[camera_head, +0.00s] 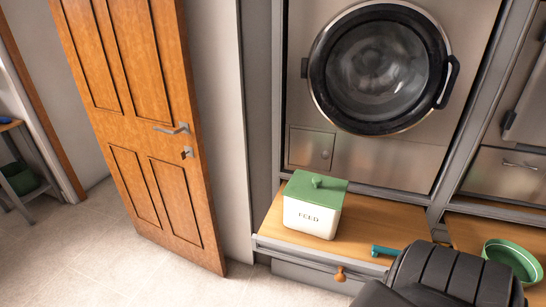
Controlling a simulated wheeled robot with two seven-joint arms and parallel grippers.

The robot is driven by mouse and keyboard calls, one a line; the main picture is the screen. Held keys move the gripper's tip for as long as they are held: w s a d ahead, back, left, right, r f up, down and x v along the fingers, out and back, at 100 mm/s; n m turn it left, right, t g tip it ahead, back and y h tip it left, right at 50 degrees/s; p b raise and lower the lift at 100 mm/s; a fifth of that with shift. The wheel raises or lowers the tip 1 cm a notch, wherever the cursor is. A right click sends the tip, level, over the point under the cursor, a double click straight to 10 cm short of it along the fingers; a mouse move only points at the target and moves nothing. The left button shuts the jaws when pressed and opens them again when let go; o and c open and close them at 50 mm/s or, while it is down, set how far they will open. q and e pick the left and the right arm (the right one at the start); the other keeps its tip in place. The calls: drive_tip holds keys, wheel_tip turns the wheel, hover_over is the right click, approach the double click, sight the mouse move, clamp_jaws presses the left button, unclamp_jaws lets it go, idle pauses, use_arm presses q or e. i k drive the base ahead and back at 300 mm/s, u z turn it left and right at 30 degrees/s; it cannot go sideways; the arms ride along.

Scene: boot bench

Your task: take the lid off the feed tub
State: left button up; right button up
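The feed tub (311,219) is a cream box marked FEED. It stands upright on the wooden bench top (275,225), towards its left end. Its green lid (316,188) sits on top, apparently closed, with a small green knob (317,181) in the middle. The inside of the tub is hidden. Neither of my grippers shows in the head view, and nothing touches the tub or its lid.
A turquoise object (388,250) lies right of the tub. A black ribbed form (447,272) hides the bench's lower right; I cannot tell what it is. A green bowl (512,259) is farther right. A round-doored machine (378,70) stands behind; a wooden door (150,130) is left.

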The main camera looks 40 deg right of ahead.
sight(330, 192)
drive_tip(key=i, duration=1.6)
drive_tip(key=z, duration=1.35)
